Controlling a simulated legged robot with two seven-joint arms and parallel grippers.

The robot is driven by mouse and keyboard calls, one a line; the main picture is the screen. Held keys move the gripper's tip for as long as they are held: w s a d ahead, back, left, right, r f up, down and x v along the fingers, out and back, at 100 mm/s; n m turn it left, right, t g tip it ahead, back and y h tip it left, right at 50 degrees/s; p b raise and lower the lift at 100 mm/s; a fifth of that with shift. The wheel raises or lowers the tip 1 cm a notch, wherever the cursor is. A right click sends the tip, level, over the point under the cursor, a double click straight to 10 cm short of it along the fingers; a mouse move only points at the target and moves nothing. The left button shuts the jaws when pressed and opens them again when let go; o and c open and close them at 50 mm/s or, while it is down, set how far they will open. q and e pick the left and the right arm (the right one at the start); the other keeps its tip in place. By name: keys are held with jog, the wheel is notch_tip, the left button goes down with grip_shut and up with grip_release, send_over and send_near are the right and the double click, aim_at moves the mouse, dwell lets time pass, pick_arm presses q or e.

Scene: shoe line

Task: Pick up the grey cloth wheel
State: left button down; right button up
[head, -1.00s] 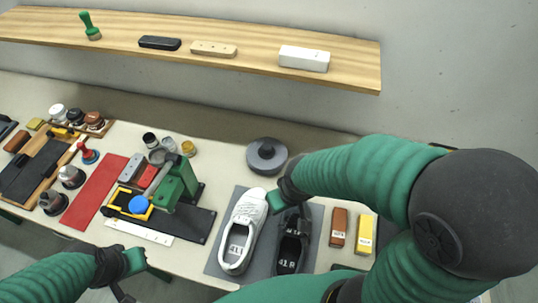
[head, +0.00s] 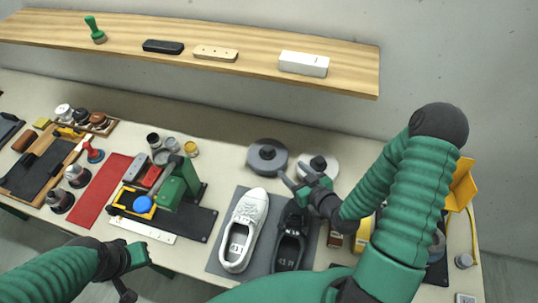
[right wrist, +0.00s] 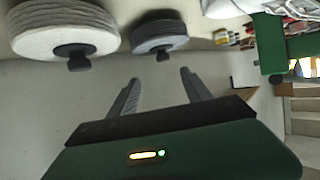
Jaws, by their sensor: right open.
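The grey cloth wheel (head: 262,153) is a thick round disc with a dark hub, lying on the table behind the shoes. It also shows near the top of the right wrist view (right wrist: 158,31).
A white shoe (head: 243,230) and a black shoe (head: 290,247) lie on a grey mat (head: 225,228) in front of the wheels. A green press (head: 178,187) and small jars stand left of them. A wooden shelf (head: 250,70) overhangs the back.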

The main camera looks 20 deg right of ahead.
jog(key=b, duration=1)
send_near(269, 150)
jog(key=f, duration=0.2)
jog(key=x, duration=0.3)
jog(key=r+p+x, duration=0.1)
jog(key=x, duration=0.6)
jog(key=shift+w+r, duration=0.3)
jog(key=shift+w, duration=0.15)
jog(key=shift+w+f, duration=0.15)
jog(key=shift+w, duration=0.1)
jog(key=shift+s, duration=0.1)
grip_shut()
